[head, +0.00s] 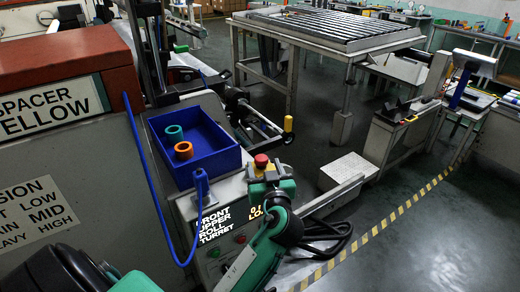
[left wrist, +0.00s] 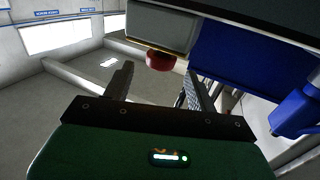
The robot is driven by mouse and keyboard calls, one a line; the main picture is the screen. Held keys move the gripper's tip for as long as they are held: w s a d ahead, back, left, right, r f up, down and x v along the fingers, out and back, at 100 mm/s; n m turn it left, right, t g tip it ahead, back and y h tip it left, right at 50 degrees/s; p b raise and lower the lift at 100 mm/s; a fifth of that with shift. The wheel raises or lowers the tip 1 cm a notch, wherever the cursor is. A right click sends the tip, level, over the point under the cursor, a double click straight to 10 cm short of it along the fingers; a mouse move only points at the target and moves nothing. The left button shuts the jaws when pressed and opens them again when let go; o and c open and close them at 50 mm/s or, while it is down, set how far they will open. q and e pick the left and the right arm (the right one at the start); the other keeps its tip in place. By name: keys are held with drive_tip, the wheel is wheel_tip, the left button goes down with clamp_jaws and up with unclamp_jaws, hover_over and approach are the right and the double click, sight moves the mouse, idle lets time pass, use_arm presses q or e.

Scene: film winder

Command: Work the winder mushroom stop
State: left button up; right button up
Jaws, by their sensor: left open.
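The winder's mushroom stop (head: 261,160) is a red button on top of the control box, behind the panel lettered "FRONT UPPER ROLL TURRET" (head: 213,228). My left gripper (head: 268,177) is at the near side of the stop, in front of it and close by. In the left wrist view the red stop (left wrist: 160,61) shows beyond and between the two spread fingers (left wrist: 160,82), nearer their tip end. The fingers are open with nothing between them. I cannot tell any touch with the stop. My right gripper is not in view.
A blue tray (head: 222,152) holding a teal ring (head: 174,133) and an orange ring (head: 183,150) sits left of the stop. A blue cable (head: 150,190) hangs by the panel. A roller table (head: 335,28) stands behind. Open floor (head: 420,235) lies right of the yellow-black floor stripe.

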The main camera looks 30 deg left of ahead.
use_arm(q)
drive_tip(key=p+x, duration=0.1)
drive_tip(key=x, duration=0.5)
drive_tip(key=shift+w+a+f, duration=0.1)
drive_tip(key=shift+w+a, duration=0.05)
drive_tip(key=shift+a, duration=0.05)
clamp_jaws()
drive_tip(key=shift+r, duration=1.15)
unclamp_jaws()
drive_tip(key=shift+f, duration=0.1)
